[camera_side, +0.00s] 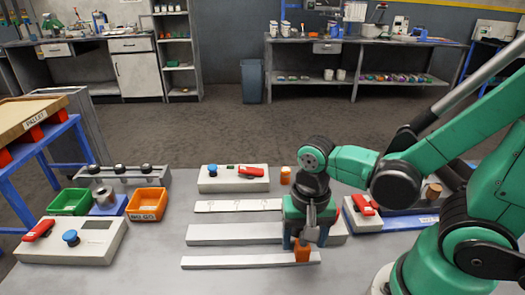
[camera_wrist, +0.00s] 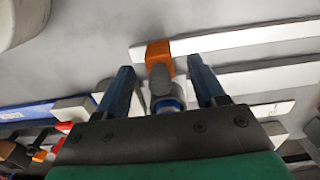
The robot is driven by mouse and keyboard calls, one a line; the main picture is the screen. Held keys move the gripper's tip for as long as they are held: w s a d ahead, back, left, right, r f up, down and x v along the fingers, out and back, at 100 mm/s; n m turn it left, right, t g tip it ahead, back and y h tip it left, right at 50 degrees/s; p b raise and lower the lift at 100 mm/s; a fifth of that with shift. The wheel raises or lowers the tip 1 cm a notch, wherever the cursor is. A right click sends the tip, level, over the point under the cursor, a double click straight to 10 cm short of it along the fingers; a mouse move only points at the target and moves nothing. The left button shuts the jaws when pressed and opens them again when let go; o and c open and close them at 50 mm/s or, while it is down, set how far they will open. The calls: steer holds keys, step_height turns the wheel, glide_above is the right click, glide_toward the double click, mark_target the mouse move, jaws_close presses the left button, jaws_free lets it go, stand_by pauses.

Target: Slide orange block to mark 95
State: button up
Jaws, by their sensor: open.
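The orange block (camera_side: 303,252) sits at the right end of the front pale strip (camera_side: 235,262), and in the wrist view it (camera_wrist: 158,52) is at the end of a white strip (camera_wrist: 225,39). My gripper (camera_side: 305,241) is above the block, pointing down with its blue fingers apart. In the wrist view the fingertips (camera_wrist: 160,68) are on either side of the block's near edge, with gaps at both sides. A grey rounded piece (camera_wrist: 161,80) between the fingers partly covers the block; I cannot tell what it belongs to. No number 95 is legible.
Behind the front strip lie a thicker pale bar (camera_side: 235,234) and a thin marked strip (camera_side: 235,205). A grey box with a red lever (camera_side: 240,178) and an orange cylinder (camera_side: 285,176) stand behind. Green (camera_side: 70,202) and orange (camera_side: 147,204) bins stand left.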

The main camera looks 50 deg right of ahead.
jaws_close()
steer(key=shift+w+a, duration=6.35)
steer(key=shift+w, duration=0.05)
steer(key=shift+o, duration=0.7)
jaws_free()
steer(key=shift+r, duration=0.15)
step_height(320, 180, up, 8)
